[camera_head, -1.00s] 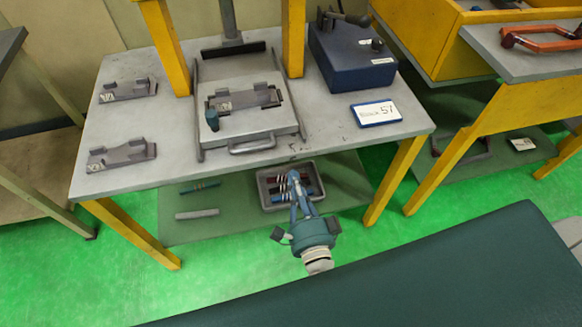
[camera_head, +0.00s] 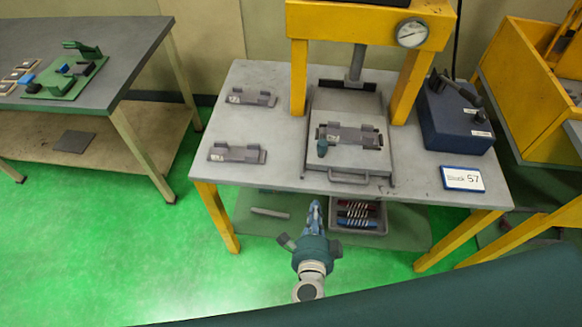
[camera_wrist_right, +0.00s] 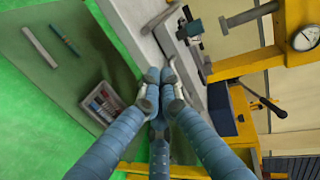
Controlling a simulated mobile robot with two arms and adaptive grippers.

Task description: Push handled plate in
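The handled plate (camera_head: 345,162) is a flat grey plate on the worktable, under the yellow press frame. Its bar handle (camera_head: 348,178) sticks out at the front edge. A grey fixture (camera_head: 348,136) and a small dark teal knob (camera_head: 322,148) sit on the plate. My right gripper (camera_head: 315,206) is in front of the table's front edge, a little left of the handle and apart from it. In the right wrist view its blue fingers (camera_wrist_right: 159,76) come together at the tips with nothing visible between them. The handle (camera_wrist_right: 163,17) shows beyond the fingertips. My left gripper is not in view.
The yellow press frame (camera_head: 299,75) with a gauge (camera_head: 412,33) stands over the plate. Two grey fixtures (camera_head: 250,97) (camera_head: 237,153) lie at left, a blue box (camera_head: 455,117) and sign (camera_head: 462,179) at right. A bin (camera_head: 370,222) is on the lower shelf.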

